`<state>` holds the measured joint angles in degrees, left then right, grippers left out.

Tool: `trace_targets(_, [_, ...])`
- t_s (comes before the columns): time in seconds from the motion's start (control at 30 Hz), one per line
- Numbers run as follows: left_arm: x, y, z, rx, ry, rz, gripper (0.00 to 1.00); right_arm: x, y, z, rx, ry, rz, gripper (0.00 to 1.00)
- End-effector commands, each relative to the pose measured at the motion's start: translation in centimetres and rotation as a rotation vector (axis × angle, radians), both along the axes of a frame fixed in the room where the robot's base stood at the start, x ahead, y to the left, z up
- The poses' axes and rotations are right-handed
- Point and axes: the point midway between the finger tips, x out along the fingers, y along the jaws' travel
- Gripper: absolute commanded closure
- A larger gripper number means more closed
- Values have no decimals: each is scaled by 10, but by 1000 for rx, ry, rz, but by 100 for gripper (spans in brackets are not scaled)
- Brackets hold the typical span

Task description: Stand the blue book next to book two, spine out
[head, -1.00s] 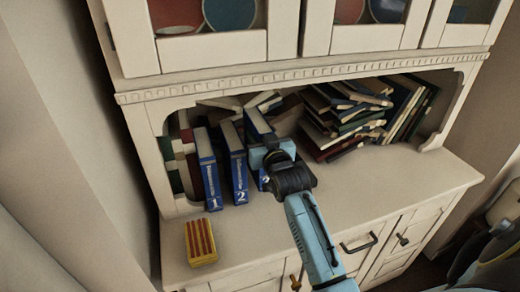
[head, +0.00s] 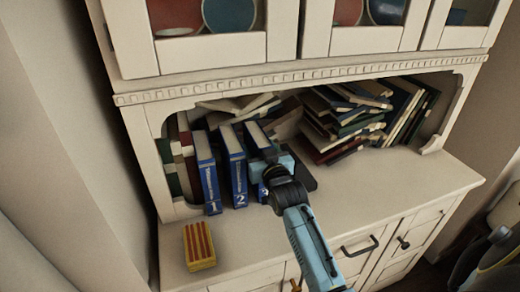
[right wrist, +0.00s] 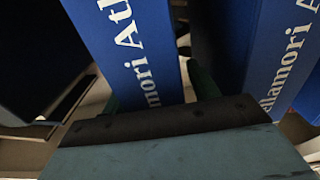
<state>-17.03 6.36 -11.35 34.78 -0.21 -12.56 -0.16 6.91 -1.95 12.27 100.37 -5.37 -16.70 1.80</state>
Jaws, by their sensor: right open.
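The blue book (head: 257,134) stands upright on the cabinet counter, just right of book two (head: 236,172), with a small gap between them. My right gripper (head: 268,165) is in front of its spine and hides most of it. In the right wrist view, a blue spine with white lettering (right wrist: 138,45) stands between the open fingers (right wrist: 155,95); whether they touch it is unclear. A second blue spine (right wrist: 268,50) to the right there appears to be book two. My left gripper is not in view.
Book one (head: 208,178) stands left of book two. A yellow and red striped box (head: 199,246) sits near the counter's front left. A leaning pile of books (head: 345,115) fills the niche's right. The counter (head: 405,182) is clear at right.

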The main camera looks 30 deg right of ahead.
Motion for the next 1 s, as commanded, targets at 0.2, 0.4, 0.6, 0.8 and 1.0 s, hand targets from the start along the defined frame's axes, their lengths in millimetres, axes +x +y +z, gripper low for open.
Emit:
trace_targets(0.2, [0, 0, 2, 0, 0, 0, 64, -3, 1, 3, 0, 1, 0, 40])
trace_targets(0.4, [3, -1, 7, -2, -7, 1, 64, -35, 9, 3, 0, 2, 0, 40])
trace_targets(0.6, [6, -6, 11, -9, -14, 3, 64, -76, 19, 2, 1, 3, 1, 40])
trace_targets(0.8, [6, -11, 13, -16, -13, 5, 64, -105, 25, 3, 0, 1, 0, 40])
trace_targets(1.0, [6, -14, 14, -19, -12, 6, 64, -116, 28, 3, 0, 0, 0, 40])
